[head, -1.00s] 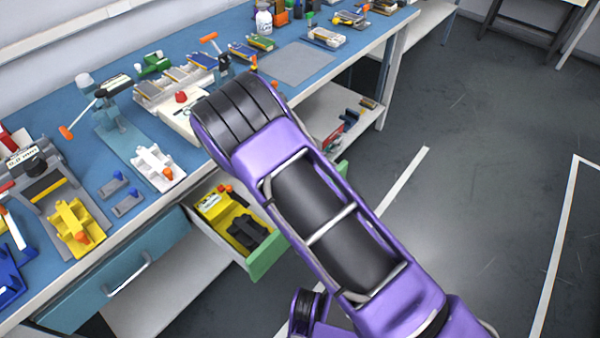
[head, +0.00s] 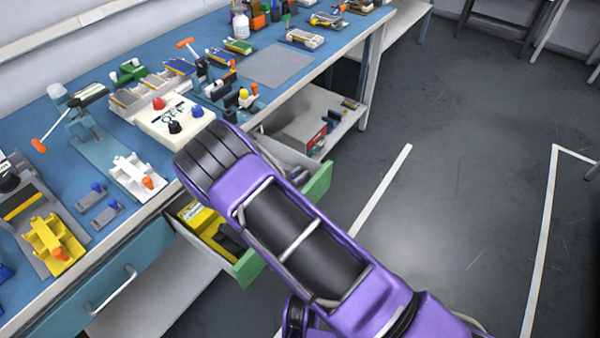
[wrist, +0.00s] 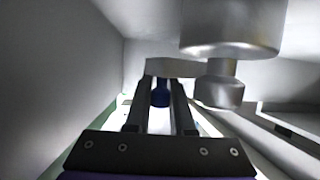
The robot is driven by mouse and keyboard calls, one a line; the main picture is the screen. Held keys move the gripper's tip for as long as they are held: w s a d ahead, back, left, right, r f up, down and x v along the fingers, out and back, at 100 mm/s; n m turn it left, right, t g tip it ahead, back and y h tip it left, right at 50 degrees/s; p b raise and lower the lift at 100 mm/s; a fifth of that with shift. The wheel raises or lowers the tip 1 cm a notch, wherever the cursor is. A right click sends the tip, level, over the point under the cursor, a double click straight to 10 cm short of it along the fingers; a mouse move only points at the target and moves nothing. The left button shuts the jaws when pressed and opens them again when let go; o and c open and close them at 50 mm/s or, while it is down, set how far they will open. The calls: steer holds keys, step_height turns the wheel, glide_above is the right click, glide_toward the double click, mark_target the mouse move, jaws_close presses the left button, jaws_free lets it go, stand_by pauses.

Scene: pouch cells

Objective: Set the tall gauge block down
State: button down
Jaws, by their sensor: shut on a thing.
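In the wrist view my gripper (wrist: 160,103) is shut on a blue knob (wrist: 161,90) between its two fingers. A pale grey block (wrist: 175,68) lies just past the fingertips, in line with the knob; it looks like the tall gauge block, though I cannot tell its height. Pale walls rise on both sides, like the inside of a drawer. Whether the block touches anything beneath it cannot be seen. In the head view my purple arm hides the gripper and the block.
A shiny metal cylinder with a neck (wrist: 229,40) is close on the right in the wrist view. In the head view, a green-fronted drawer (head: 250,268) is open with yellow items (head: 198,217); another (head: 318,183) is open beyond. Fixtures crowd the blue bench; a grey mat (head: 278,66) is bare.

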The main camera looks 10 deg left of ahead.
steer(key=shift+f+b, duration=0.35)
steer(key=shift+f, duration=0.05)
steer(key=c, duration=0.8)
jaws_free()
steer(key=shift+r, duration=0.1)
steer(key=shift+r+p, duration=0.2)
steer(key=shift+p, duration=0.15)
steer(key=v, duration=0.4)
steer(key=p+v, duration=0.1)
steer(key=v, duration=0.3)
steer(key=p+v, duration=0.1)
steer(key=v, duration=0.3)
steer(key=shift+r, duration=0.35)
